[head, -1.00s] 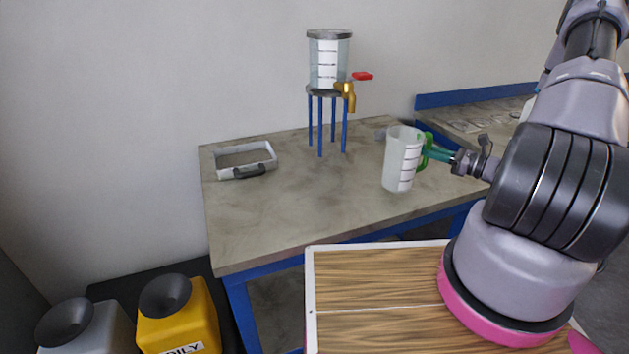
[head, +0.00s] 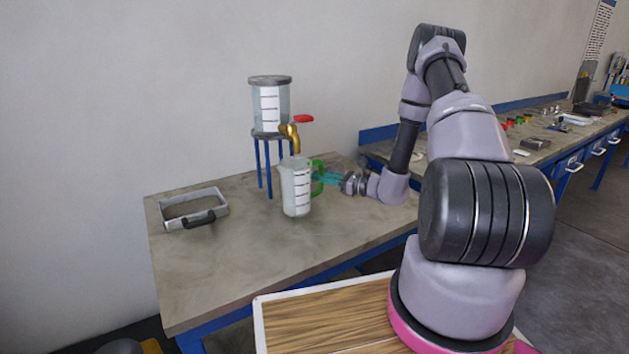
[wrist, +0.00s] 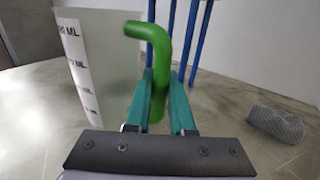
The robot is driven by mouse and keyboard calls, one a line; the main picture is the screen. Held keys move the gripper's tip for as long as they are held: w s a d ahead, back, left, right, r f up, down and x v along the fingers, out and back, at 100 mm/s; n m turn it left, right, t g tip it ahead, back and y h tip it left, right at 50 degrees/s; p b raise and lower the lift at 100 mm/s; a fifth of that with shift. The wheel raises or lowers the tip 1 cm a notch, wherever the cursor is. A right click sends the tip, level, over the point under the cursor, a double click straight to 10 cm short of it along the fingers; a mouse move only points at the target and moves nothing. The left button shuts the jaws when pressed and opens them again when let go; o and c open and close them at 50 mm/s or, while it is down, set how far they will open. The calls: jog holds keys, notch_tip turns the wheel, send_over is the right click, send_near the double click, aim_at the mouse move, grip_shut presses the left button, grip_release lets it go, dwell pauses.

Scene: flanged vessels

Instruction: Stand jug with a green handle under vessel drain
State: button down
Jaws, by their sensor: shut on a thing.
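The jug (head: 295,188) is clear with a white graduated label and a green handle (head: 318,177). My gripper (head: 330,178) is shut on the green handle from the right; the wrist view shows its teal fingers (wrist: 161,100) on both sides of the handle (wrist: 157,62). The jug is upright, in front of the vessel stand. The vessel (head: 270,104) stands on blue legs (head: 268,168) and has a brass drain tap (head: 292,135) with a red lever (head: 303,119). In the head view the tap's spout shows just above the jug's rim. Whether the jug's base touches the table cannot be told.
A grey tray with a black handle (head: 196,218) lies at the table's left. A grey cloth-like lump (wrist: 274,123) lies on the table right of the jug in the wrist view. The front of the table (head: 230,265) is clear.

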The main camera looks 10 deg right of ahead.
jog(key=shift+w+a+f, duration=0.65)
jog(key=shift+a+f, duration=0.05)
jog(key=shift+a, duration=0.1)
jog(key=shift+f, duration=0.1)
jog(key=c, duration=0.8)
grip_release()
